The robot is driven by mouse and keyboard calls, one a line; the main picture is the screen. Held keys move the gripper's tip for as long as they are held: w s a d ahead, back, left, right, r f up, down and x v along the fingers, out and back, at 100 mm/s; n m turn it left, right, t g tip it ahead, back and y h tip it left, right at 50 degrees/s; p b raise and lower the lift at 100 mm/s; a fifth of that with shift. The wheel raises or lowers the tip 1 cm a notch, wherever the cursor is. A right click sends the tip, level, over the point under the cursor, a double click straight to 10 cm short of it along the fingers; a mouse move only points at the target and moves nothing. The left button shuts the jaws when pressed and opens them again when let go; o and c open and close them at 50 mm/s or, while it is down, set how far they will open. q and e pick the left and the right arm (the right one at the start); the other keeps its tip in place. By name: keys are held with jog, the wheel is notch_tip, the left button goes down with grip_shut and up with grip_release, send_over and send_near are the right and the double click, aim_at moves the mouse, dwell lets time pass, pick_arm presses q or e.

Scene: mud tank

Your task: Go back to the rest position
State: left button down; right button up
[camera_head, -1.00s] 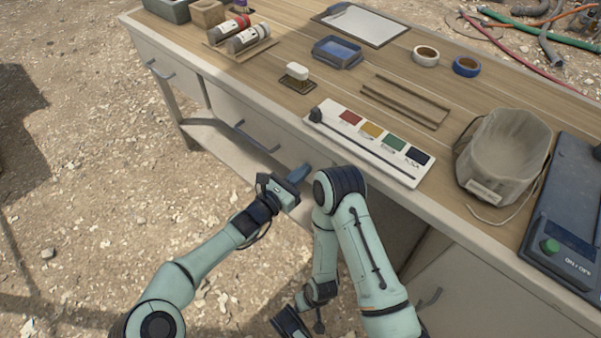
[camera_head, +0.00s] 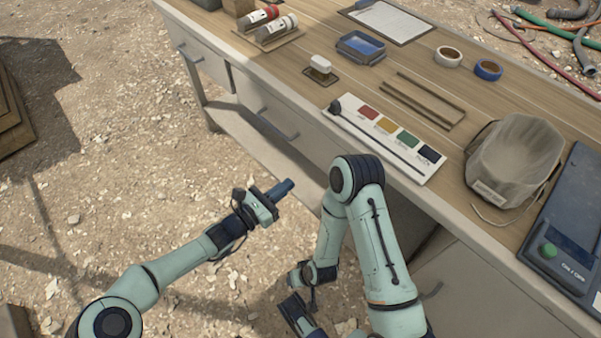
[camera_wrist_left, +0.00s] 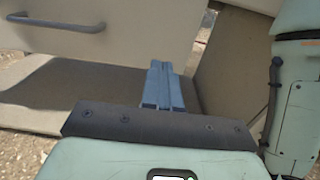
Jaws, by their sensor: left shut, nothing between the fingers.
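My left gripper (camera_head: 284,188) is shut and empty, with its blue fingers together. It hangs in front of the workbench (camera_head: 330,118), below the top and apart from it. In the left wrist view the shut fingers (camera_wrist_left: 162,88) point toward the bench's lower shelf. My right arm folds at the elbow by the bench edge, and its dark gripper (camera_head: 303,316) hangs low at the bottom of the head view. I cannot tell whether the right gripper is open or shut.
On the bench are a color chart strip (camera_head: 390,136), a grey bag (camera_head: 515,160), a dark device with a green button (camera_head: 565,235), a blue tray (camera_head: 361,47) and tape rolls (camera_head: 448,56). Drawer handles (camera_head: 278,127) stick out from the front. Open gravel (camera_head: 130,190) lies at left.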

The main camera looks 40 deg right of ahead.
pick_arm(q)
jog(key=shift+s+a+f, duration=0.1)
jog(key=shift+a, duration=0.8)
pick_arm(e)
jog(key=shift+s+a+r, duration=0.1)
jog(key=shift+s+a, duration=0.15)
jog(key=shift+s, duration=0.25)
